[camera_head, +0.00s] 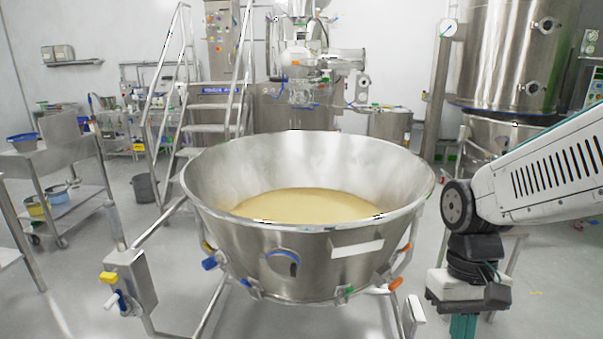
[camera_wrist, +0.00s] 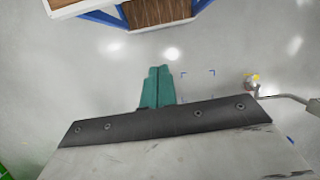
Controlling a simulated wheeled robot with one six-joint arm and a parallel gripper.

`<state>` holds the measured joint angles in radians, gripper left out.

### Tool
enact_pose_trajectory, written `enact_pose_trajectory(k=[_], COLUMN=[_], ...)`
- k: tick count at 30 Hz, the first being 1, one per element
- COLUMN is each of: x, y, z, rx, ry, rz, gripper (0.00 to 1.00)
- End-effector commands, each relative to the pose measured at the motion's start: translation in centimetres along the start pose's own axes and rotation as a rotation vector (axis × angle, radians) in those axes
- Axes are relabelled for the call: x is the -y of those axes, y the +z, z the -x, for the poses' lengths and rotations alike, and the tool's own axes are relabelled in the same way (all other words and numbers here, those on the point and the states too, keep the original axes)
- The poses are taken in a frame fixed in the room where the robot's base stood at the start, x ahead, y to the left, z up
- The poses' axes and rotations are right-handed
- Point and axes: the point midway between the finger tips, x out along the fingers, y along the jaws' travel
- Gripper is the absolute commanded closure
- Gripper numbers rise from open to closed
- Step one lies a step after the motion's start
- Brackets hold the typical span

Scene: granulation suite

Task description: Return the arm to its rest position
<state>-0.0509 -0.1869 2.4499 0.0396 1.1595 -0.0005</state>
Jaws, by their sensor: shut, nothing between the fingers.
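My arm comes in from the right in the head view, its white link bending down at a dark wrist joint. My gripper (camera_head: 463,326) hangs below it, pointing down, and is cut off by the bottom edge. In the wrist view my gripper (camera_wrist: 159,72) shows as two teal fingers side by side, shut with nothing between them. Below them in that view is bare grey floor. The gripper is right of the big steel bowl (camera_head: 300,262) in the head view and looks apart from it.
The bowl holds pale yellow powder (camera_head: 305,204) and stands on a tubular frame close ahead. Steel steps (camera_head: 208,128) stand behind it. A steel cart (camera_head: 62,160) is at the left, a tall steel vessel (camera_head: 505,60) at the right. A blue-edged brown-topped object (camera_wrist: 155,10) lies at the wrist view's top.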

Motion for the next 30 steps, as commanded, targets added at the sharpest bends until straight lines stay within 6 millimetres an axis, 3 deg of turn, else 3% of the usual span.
enact_pose_trajectory(k=[6,12,18,30], x=[-1.0,-1.4,-1.7,-1.7], y=[5.7,8.6,9.7,9.8], z=[2.8,4.7,6.3,6.4], rx=[-0.128,-0.290,-0.387,-0.397], ry=[0.026,0.032,0.032,0.032], rz=[-0.008,-0.019,-0.028,-0.030], gripper=[1.00,1.00,1.00,1.00])
